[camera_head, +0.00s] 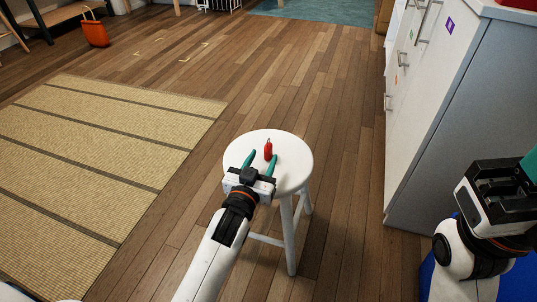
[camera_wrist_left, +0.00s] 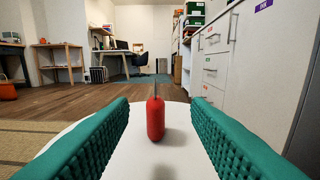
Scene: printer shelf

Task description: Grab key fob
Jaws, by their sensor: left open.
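In the left wrist view the fob (camera_wrist_left: 156,118) is a red rounded body with a thin dark piece on top, centred ahead between the fingers. My left gripper (camera_head: 261,161) is open, with its two teal fingers on either side of the line to the fob. I cannot tell whether the fingertips reach level with it; no finger appears to touch it. My right gripper (camera_head: 530,165) is at the right edge, with its fingers partly cut off.
White drawer cabinets (camera_head: 415,90) stand to the right of the stool. A tan striped mat (camera_head: 100,150) lies on the wood floor at left. An orange bag (camera_head: 95,32) is at the far left. Floor around the stool is clear.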

